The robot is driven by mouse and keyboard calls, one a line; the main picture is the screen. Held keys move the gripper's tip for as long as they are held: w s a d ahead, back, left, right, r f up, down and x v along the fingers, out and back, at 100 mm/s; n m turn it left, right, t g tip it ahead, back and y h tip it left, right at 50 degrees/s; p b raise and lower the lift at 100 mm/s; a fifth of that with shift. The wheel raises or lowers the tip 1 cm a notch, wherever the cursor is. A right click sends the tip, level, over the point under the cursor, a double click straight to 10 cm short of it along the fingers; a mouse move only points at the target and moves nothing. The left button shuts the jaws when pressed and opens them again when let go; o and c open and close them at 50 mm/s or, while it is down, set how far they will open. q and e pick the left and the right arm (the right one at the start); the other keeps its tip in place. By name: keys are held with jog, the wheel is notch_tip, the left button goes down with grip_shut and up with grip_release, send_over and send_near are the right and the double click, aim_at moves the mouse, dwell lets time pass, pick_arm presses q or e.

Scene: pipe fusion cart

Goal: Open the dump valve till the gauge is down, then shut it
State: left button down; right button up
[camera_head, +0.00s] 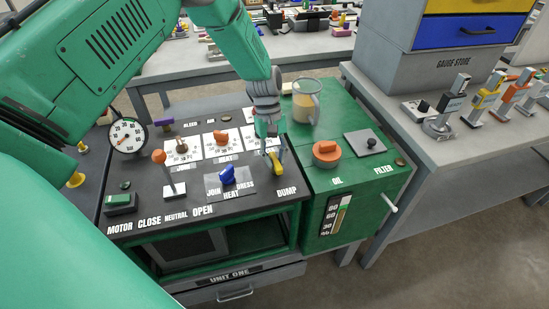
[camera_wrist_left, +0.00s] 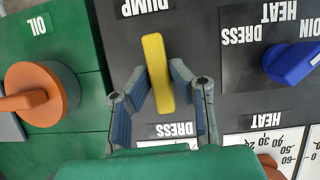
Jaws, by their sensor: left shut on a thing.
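The yellow dump valve lever (camera_head: 276,163) stands on the black panel top, above the DUMP label. In the left wrist view the lever (camera_wrist_left: 155,60) runs nearly straight up the picture, slightly tilted. My left gripper (camera_head: 269,146) comes down on it from above. Its two fingers (camera_wrist_left: 158,80) are shut on the lever, one on each side, and hide part of it in the head view. The round white gauge (camera_head: 127,135) stands at the panel's left side. Its needle is too small to read surely. My right gripper is not in view.
An orange-handled lever (camera_head: 159,158) and a blue knob (camera_head: 227,175) stand left of the dump lever. The green oil unit with an orange cap (camera_head: 326,152) and a clear jug (camera_head: 306,101) is on the right. Orange heat knobs (camera_head: 221,138) sit behind.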

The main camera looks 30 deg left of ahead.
pick_arm(q)
jog(key=shift+w+d+r, duration=0.15)
jog(key=shift+d+r, duration=0.05)
jog(key=c, duration=1.5)
grip_release()
jog(key=shift+d, duration=0.1)
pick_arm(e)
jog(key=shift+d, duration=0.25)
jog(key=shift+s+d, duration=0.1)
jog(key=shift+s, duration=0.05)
pick_arm(q)
jog(key=v, duration=1.1)
jog(key=shift+r, duration=0.45)
jog(key=shift+a, duration=0.2)
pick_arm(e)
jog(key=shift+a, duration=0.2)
pick_arm(q)
jog(key=shift+f, duration=0.1)
